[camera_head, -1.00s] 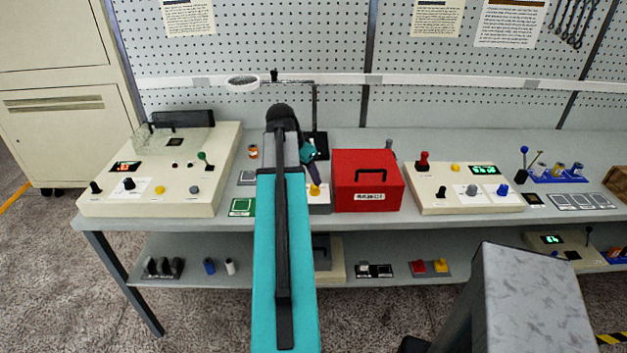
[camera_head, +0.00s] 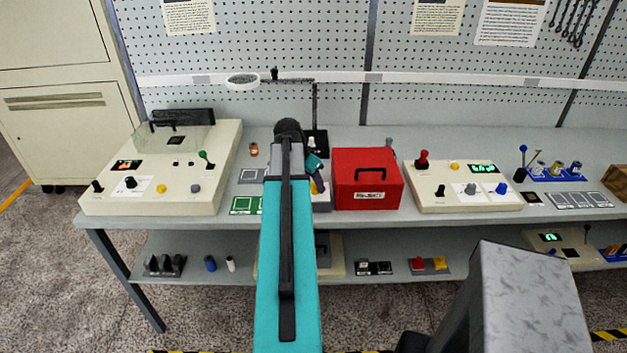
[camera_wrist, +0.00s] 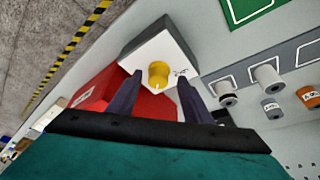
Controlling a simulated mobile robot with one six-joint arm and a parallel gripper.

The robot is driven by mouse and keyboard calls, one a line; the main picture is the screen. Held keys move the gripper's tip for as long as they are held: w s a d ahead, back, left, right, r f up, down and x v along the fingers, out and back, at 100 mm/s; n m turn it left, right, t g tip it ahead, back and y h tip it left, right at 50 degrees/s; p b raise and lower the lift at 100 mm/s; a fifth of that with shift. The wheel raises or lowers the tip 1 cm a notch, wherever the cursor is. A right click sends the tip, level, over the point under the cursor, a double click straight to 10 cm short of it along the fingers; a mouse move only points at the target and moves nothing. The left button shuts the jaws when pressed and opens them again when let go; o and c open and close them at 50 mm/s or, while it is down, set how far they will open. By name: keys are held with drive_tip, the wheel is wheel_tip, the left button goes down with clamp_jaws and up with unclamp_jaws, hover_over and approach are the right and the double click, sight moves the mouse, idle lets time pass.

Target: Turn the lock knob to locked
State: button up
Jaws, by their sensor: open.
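The lock knob appears to be the yellow knob (camera_wrist: 158,74) on a small box with a white top plate (camera_wrist: 140,55), beside the red box. In the wrist view it lies just beyond and between my gripper's (camera_wrist: 160,88) two dark fingers, which stand apart with nothing between them. I cannot tell whether the fingertips are level with it. Small print beside the knob is too small to read. In the head view my arm partly hides this box, and only a bit of the yellow knob (camera_head: 317,184) shows.
The red reject box (camera_head: 367,182) stands close to the right of the knob's box. A control console (camera_head: 150,205) is at the left and another (camera_head: 465,201) at the right. Spools (camera_wrist: 267,74) and a green-framed mat (camera_head: 245,205) lie near the knob's box.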

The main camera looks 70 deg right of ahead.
drive_tip(key=c, duration=1)
drive_tip(key=shift+w+d+r, duration=0.1)
drive_tip(key=shift+w+d, duration=0.1)
drive_tip(key=shift+d, duration=0.3)
drive_tip(key=shift+c, duration=0.2)
drive_tip(key=shift+s+a, duration=0.1)
drive_tip(key=shift+a, duration=0.25)
drive_tip(key=shift+a+n, duration=0.15)
drive_tip(key=shift+n, duration=0.25)
